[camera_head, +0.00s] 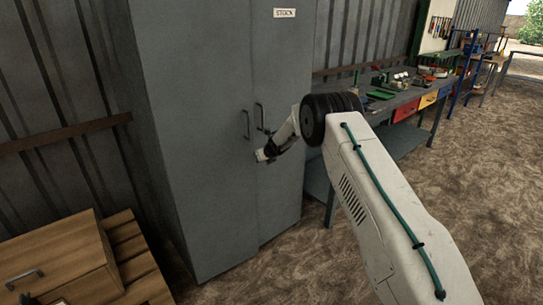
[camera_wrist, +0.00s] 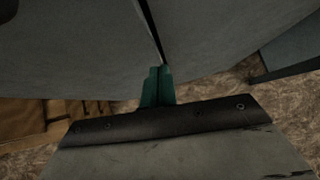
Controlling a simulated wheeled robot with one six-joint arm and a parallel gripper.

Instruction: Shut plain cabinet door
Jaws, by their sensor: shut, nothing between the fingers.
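The plain grey cabinet (camera_head: 195,120) stands upright against the wall, with two tall doors and a small label at the top right. Its left door (camera_head: 222,170) and right door (camera_head: 283,190) meet at a vertical seam, and each has a dark handle. In the head view the doors look about flush. In the wrist view a dark gap (camera_wrist: 152,25) shows between the door panels, narrowing toward my gripper. My gripper (camera_head: 262,156) is at the front of the right door, below the handles. Its green fingers (camera_wrist: 157,84) are together and empty, close to the seam; contact cannot be told.
A workbench (camera_head: 400,100) with tools and coloured drawers stands right of the cabinet. A wooden drawer unit (camera_head: 60,265) and a slatted pallet (camera_head: 135,255) are at lower left. The brown floor (camera_head: 300,270) in front of the cabinet is clear.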

